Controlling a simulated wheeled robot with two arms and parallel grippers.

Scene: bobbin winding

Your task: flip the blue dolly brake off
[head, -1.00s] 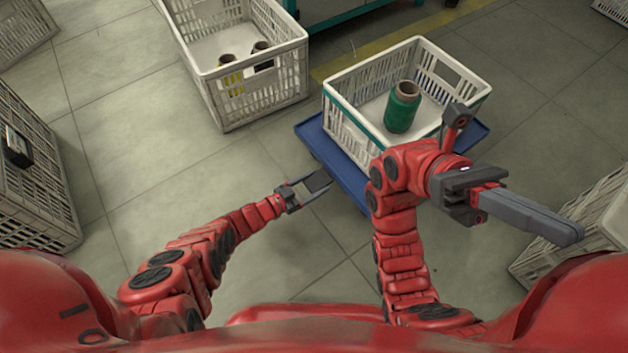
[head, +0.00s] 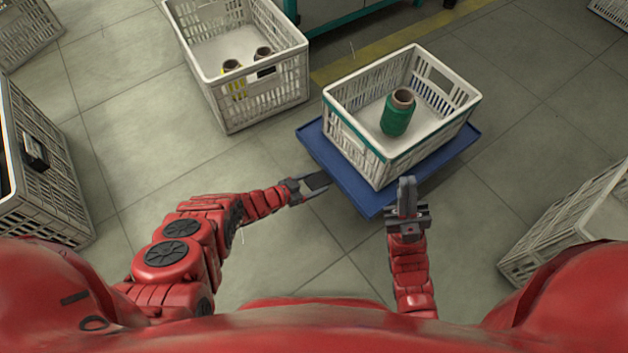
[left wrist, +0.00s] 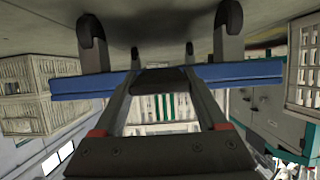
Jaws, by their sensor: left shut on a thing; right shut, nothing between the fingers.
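The blue dolly (head: 350,183) stands on the floor at the middle right and carries a white crate (head: 362,146). In the head view, a small dark brake pedal (head: 318,181) sticks out at the dolly's left edge. My left gripper (head: 311,187) is shut on this pedal. In the left wrist view, its fingers (left wrist: 163,88) meet the dark pedal (left wrist: 160,80) at the edge of the blue deck (left wrist: 238,73), with the dolly's casters (left wrist: 228,32) above in the picture. My right gripper (head: 407,184) is shut and empty near the dolly's front corner, fingers pointing away from me.
The crate on the dolly holds a green spool (head: 396,115). A white crate (head: 232,108) with two smaller spools stands behind and left. More crates stand at the left (head: 45,190) and right (head: 560,240).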

